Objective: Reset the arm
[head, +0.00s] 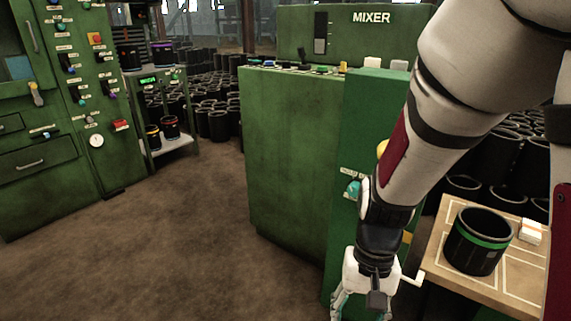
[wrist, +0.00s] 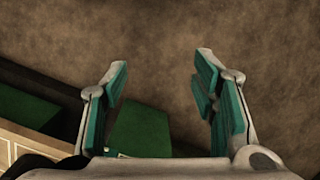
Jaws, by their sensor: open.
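My gripper (wrist: 160,85) shows in the wrist view with its two teal-padded fingers spread apart and nothing between them. It points down over bare brown floor. In the head view my arm reaches down from the upper right. My gripper (head: 360,308) hangs at the bottom edge, in front of the green mixer cabinet and left of a wooden table. Its fingertips are partly cut off by the frame there.
The green mixer (head: 290,160) stands close behind my arm. A black sleeve with a green band (head: 477,250) stands on the wooden table (head: 505,288), beside a small white block (head: 531,231). A green control cabinet (head: 60,130) is at left. Open floor (head: 150,240) lies between.

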